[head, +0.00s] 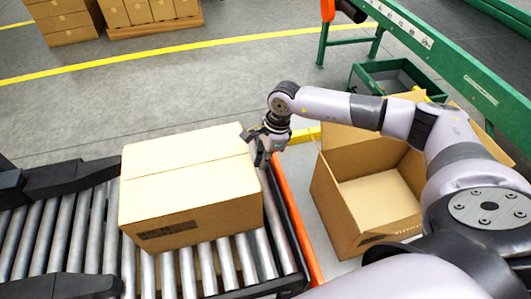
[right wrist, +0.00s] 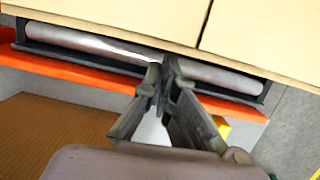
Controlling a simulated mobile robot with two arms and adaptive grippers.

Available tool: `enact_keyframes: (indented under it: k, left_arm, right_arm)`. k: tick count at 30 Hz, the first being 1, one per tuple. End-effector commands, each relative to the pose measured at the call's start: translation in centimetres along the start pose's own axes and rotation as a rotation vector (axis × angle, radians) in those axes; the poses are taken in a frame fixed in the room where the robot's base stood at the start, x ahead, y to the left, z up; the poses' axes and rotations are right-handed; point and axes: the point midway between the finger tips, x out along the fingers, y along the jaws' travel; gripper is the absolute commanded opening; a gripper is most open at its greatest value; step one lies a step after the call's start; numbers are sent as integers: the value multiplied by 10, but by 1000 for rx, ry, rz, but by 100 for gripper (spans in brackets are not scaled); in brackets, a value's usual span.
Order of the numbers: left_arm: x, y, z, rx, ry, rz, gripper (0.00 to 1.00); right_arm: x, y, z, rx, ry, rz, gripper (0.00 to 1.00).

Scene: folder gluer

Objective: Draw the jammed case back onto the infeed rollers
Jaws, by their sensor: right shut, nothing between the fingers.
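The case (head: 190,190) is a closed tan cardboard box lying flat on the infeed rollers (head: 88,235), with a dark printed label on its near face. In the right wrist view the case (right wrist: 120,18) fills the top edge, with its seam visible. My right gripper (head: 259,155) is at the case's far right side, over the conveyor's edge. In the right wrist view the right gripper (right wrist: 162,72) has its fingertips together, empty, close to the end roller (right wrist: 95,44). Whether the fingers touch the case cannot be told. My left gripper is not in view.
An orange rail (head: 297,220) edges the rollers on the right. Beyond it an open empty carton (head: 375,203) stands under my right arm. Black guide bars (head: 70,178) flank the left. A green bin (head: 395,78) and green conveyor (head: 455,70) stand at upper right.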

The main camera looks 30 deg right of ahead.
Motion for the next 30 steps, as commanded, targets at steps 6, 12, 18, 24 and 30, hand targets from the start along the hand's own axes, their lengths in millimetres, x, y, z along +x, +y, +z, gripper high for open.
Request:
enact_keyframes:
  k: [6, 12, 18, 24, 30]
  left_arm:
    - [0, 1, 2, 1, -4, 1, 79]
    - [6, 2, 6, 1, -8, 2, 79]
    - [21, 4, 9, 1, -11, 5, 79]
    - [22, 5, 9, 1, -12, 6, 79]
    - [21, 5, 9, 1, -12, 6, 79]
  right_arm:
    - [1, 0, 0, 0, 0, 0, 0]
    - [6, 0, 9, -4, -2, 0, 0]
    - [16, 0, 45, -6, -5, 0, 0]
    - [14, 0, 54, -1, 0, -1, 0]
    - [14, 0, 53, 0, 0, -1, 0]
